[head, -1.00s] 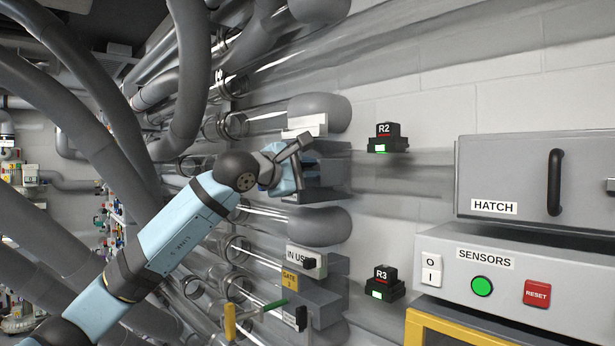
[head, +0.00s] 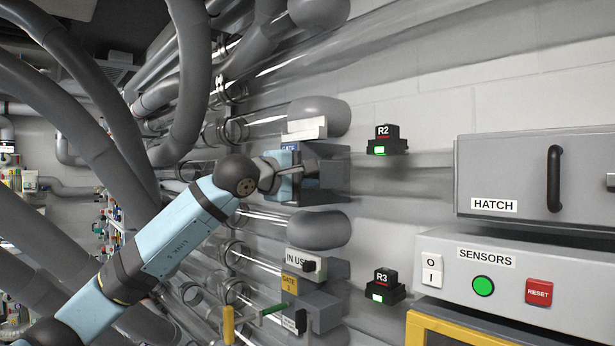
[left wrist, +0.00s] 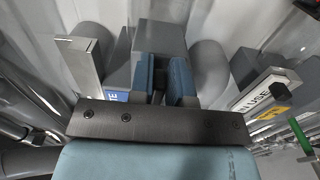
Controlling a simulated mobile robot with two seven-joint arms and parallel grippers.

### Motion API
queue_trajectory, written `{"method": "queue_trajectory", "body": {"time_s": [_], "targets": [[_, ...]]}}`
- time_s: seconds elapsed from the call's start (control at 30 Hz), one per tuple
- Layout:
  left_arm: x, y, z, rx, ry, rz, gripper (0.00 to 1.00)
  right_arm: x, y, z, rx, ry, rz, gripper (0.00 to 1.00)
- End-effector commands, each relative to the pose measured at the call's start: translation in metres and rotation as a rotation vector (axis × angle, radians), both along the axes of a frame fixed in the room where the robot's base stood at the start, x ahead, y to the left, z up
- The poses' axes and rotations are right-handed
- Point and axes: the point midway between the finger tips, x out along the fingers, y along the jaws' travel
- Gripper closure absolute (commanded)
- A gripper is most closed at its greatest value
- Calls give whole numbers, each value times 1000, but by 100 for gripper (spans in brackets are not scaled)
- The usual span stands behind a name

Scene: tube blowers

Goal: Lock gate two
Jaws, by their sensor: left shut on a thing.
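Gate two is a grey box unit (head: 328,172) on the tube wall, with a blue label (head: 288,147) partly hidden by my gripper. In the left wrist view the grey box (left wrist: 160,36) stands just ahead, and part of the blue label (left wrist: 118,96) shows beside the fingers. My left gripper (head: 298,173) is at the front of this unit. Its two blue fingers (left wrist: 163,82) are shut on a small handle of gate two, mostly hidden between them. My right gripper is not in view.
Below is gate three (head: 318,306), with a yellow label, an IN USE sign (head: 306,263) and a green-and-yellow handle (head: 262,312). The R2 lamp box (head: 387,140) and R3 lamp box (head: 383,286) glow green. The sensors panel (head: 510,290) is at right.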

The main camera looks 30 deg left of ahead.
Motion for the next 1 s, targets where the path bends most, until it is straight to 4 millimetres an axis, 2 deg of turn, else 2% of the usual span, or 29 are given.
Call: {"method": "queue_trajectory", "body": {"time_s": [0.13, 0.17, 0.23, 0.27, 0.53, 0.67, 0.77, 1.0], "targets": [[0, 0, 0, 1, 1, 0, 100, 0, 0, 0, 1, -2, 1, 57], [0, 0, 0, 1, 1, 0, 79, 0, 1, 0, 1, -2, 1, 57], [0, 0, 0, 0, 1, 0, 62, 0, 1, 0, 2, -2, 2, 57], [0, 0, 0, 0, 1, 0, 61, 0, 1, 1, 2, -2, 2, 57], [-1, 1, 0, 0, 0, 1, 61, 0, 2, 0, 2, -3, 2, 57], [-11, 4, -1, 1, -1, 2, 61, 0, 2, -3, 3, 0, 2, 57], [-27, 10, -3, 2, -1, 3, 61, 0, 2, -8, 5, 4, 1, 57], [-80, 29, -3, 2, -2, 3, 61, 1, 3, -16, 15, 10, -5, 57]]}}
